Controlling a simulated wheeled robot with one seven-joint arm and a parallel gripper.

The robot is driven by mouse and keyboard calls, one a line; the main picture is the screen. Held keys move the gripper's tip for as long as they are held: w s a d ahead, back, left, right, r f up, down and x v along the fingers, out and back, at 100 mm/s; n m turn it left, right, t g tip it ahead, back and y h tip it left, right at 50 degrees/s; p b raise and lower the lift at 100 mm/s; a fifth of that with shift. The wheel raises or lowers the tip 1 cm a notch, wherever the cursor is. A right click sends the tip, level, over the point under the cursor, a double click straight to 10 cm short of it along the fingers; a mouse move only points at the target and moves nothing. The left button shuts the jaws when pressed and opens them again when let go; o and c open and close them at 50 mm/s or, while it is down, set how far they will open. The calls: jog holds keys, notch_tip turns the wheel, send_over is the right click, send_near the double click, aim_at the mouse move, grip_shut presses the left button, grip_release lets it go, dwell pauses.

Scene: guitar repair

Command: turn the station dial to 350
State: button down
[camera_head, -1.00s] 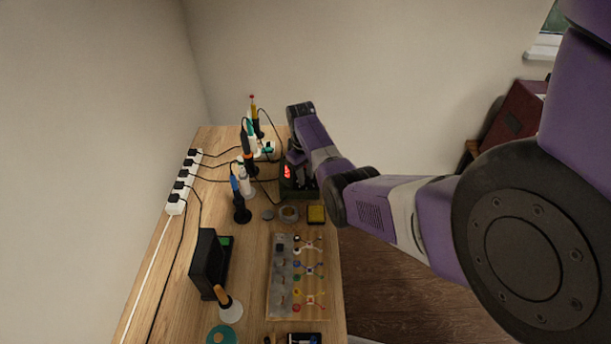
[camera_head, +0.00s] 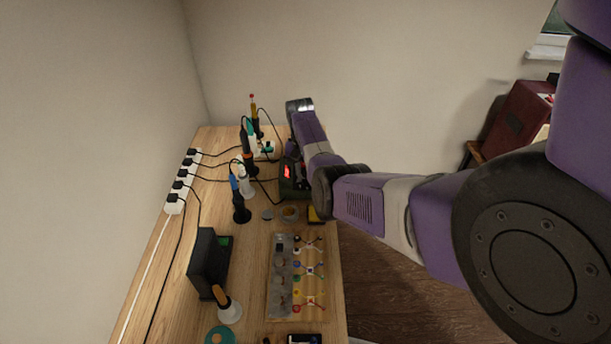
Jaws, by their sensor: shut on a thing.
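The soldering station (camera_head: 286,188) is a dark green box with a lit red display (camera_head: 287,172), at the far right part of the bench. The digits are too small to read. My gripper (camera_head: 299,176) is at the station's front, just right of the display, mostly hidden behind my own arm. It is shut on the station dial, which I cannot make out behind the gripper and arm.
Left of the station stand soldering irons in holders (camera_head: 241,212) with cables to a white power strip (camera_head: 178,190). A parts board (camera_head: 283,313) and a black box (camera_head: 209,264) are nearer.

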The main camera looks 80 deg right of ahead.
aim_at(304, 177)
jog(key=shift+m, duration=0.3)
jog(key=c, duration=1.1)
grip_release()
jog(key=shift+c, duration=0.2)
jog(key=shift+r, duration=0.15)
jog(key=r, duration=0.7)
jog(key=shift+w+r, duration=0.25)
jog(key=shift+r, duration=0.05)
